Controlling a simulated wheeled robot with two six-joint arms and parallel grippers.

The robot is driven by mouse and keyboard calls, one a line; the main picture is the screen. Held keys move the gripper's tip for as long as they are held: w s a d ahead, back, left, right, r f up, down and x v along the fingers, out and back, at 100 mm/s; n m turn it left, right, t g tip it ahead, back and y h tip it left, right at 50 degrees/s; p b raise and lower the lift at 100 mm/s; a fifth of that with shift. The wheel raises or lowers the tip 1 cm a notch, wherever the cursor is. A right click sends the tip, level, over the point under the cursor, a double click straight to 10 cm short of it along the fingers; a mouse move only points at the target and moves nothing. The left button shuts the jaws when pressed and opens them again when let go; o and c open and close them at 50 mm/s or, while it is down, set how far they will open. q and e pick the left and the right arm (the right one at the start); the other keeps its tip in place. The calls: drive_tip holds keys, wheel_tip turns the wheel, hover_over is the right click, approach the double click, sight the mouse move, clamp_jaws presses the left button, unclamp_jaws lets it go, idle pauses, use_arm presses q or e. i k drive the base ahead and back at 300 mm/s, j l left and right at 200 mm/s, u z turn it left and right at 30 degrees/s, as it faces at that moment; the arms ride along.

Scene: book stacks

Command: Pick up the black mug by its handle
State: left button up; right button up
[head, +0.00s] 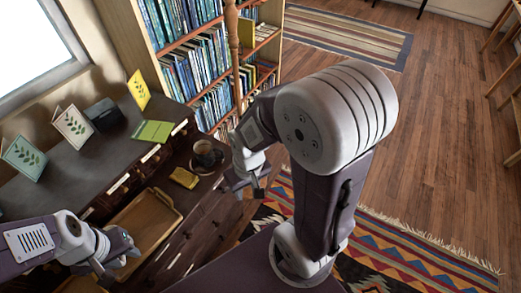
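My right gripper (249,189) is just right of the mug, pointing down past the desk's right edge. It appears open and empty, apart from the mug. My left gripper (120,262) is at the lower left, near the wooden tray, well away from the mug. It also appears open and empty.
A yellow cloth-like item (184,178) lies beside the saucer. A wooden tray (143,231) is in front. A full bookshelf (207,62) rises beyond the mug.

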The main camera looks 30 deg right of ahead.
sight(204, 150)
drive_tip(key=z, duration=0.5)
drive_tip(key=i+l+u, duration=0.1)
drive_tip(key=l+u, duration=0.6)
drive_tip(key=u, duration=0.2)
drive_tip(key=l+u, duration=0.75)
drive_tip(key=u, duration=0.15)
